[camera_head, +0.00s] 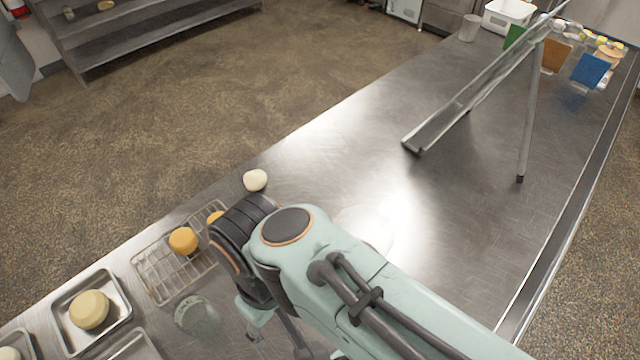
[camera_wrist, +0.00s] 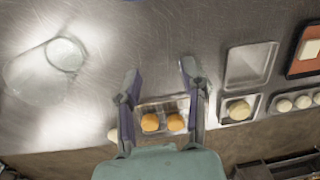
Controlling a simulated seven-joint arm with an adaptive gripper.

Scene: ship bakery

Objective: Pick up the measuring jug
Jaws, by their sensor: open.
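The measuring jug is a clear, see-through vessel. In the wrist view, the jug (camera_wrist: 35,78) is at the left on the steel counter, and its round end shows as a pale ring. In the head view, a faint clear shape that looks like the jug (camera_head: 375,226) shows just beyond my arm, partly hidden by it. It seems to stand upright, but glare blurs its outline and I cannot make out a handle. My gripper (camera_wrist: 160,76) is open and empty above the counter, apart from the jug, which is left of both fingers in the wrist view.
A wire rack (camera_head: 152,273) holds orange buns (camera_head: 183,241). A white dough ball (camera_head: 255,180) sits beside it. A metal tray (camera_head: 120,312) with a pale bun is at lower left. A sloped metal chute (camera_head: 470,97) on legs stands further back. Counter around the jug is clear.

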